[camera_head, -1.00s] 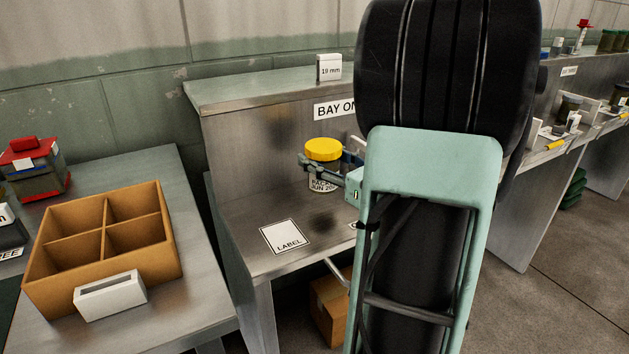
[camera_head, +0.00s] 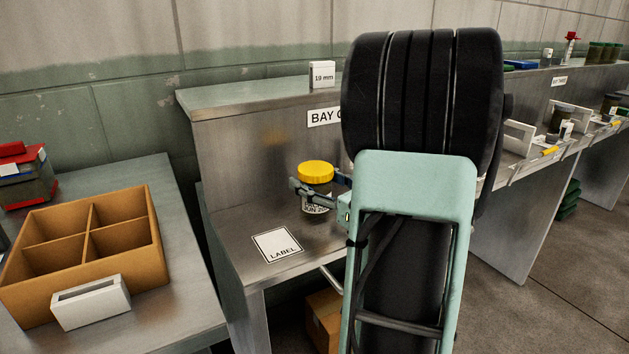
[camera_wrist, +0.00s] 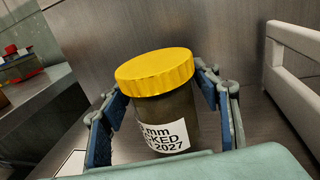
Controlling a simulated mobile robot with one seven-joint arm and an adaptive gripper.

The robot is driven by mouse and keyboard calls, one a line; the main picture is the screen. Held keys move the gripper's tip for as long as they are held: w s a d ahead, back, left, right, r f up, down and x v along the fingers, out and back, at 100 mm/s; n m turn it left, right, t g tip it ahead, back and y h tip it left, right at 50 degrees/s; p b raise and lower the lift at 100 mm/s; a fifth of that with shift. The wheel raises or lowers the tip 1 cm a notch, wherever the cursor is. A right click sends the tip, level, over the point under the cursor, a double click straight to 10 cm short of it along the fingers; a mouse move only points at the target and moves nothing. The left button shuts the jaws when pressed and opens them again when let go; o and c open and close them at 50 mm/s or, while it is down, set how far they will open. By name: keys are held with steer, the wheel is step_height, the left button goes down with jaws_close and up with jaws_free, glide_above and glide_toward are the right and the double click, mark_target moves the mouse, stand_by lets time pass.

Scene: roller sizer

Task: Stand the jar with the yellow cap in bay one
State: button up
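The jar with the yellow cap (camera_head: 315,173) is upright at the bay one bench, in front of the back panel with the partly hidden "BAY" sign (camera_head: 323,117). In the wrist view the jar (camera_wrist: 165,105) is dark, with a white printed label facing me. My gripper (camera_head: 322,190) has its fingers on both sides of the jar body, below the cap; its blue pads also show in the wrist view (camera_wrist: 160,112). Whether the jar's base touches the bench top (camera_head: 232,228) is not clear. My arm hides the right part of the bay.
A white card reading LABEL (camera_head: 277,245) lies on the bench, front left of the jar. A "19 mm" block (camera_head: 322,75) stands on the upper ledge. A divided orange-brown box (camera_head: 150,255) sits on the left table. A white upright frame (camera_wrist: 292,75) stands right of the gripper.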

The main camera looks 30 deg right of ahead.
steer(key=shift+o, duration=0.6)
steer(key=shift+r, duration=0.2)
steer(key=s, duration=0.3)
steer(key=s+d+p, duration=0.1)
steer(key=s, duration=0.6)
steer(key=shift+s+d+p, duration=0.3)
steer(key=shift+p, duration=0.1)
steer(key=shift+s, duration=0.65)
